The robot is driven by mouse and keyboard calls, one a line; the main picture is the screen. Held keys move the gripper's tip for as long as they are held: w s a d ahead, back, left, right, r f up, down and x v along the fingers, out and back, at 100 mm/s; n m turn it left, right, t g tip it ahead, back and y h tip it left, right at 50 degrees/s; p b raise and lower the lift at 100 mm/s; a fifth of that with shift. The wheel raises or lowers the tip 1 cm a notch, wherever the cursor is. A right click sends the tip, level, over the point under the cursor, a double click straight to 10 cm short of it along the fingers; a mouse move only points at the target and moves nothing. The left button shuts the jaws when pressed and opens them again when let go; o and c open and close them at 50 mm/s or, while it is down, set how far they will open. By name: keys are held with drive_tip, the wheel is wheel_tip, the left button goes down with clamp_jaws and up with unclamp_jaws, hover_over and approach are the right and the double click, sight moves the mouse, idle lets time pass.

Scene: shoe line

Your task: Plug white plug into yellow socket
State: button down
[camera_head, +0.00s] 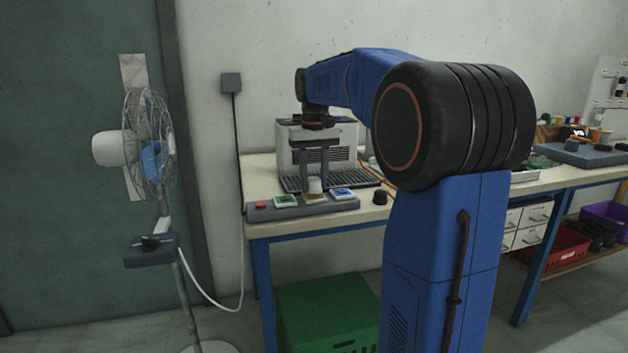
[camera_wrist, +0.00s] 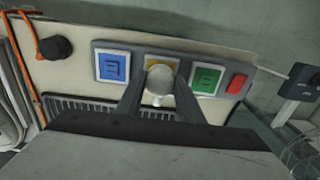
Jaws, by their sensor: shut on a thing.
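The white plug (camera_head: 314,186) is held upright between the two fingers of my gripper (camera_head: 315,172), directly over the yellow socket (camera_head: 316,198) on the grey power strip (camera_head: 262,213). In the wrist view my gripper (camera_wrist: 160,85) has a finger on each side of the plug (camera_wrist: 160,76). The yellow socket (camera_wrist: 162,63) shows just behind the plug there, mostly covered by it. I cannot tell whether the plug is seated in the socket or just above it.
A green socket (camera_head: 285,200) and a blue socket (camera_head: 342,193) flank the yellow one. A red switch (camera_head: 261,206) sits at the strip's left end. A grey machine (camera_head: 345,140) stands behind. A black knob (camera_head: 380,197) is to the right, a fan (camera_head: 150,145) to the left.

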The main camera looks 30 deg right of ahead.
drive_tip(key=shift+f, duration=0.7)
idle(1.1)
drive_tip(key=c, duration=1.1)
unclamp_jaws()
drive_tip(key=shift+r, duration=0.1)
wheel_tip(320, 180, up, 17)
drive_tip(key=shift+r, duration=0.1)
drive_tip(key=s+a+f+n+t, duration=0.1)
drive_tip(key=s+a+f, duration=0.4)
drive_tip(key=s+f, duration=0.5)
drive_tip(key=s+a+f+n+t, duration=0.1)
drive_tip(key=s+a+f, duration=0.4)
drive_tip(key=s+f, duration=0.5)
drive_tip(key=s+a+f+n+t, duration=0.1)
drive_tip(key=s+a+f, duration=0.4)
drive_tip(key=s+f, duration=0.5)
drive_tip(key=shift+s+a+f+t, duration=0.1)
drive_tip(key=shift+a+f+t, duration=0.1)
drive_tip(key=shift+f+t, duration=0.45)
drive_tip(key=shift+a+f+t, duration=0.2)
drive_tip(key=shift+f+t, duration=0.05)
drive_tip(key=shift+f, duration=0.75)
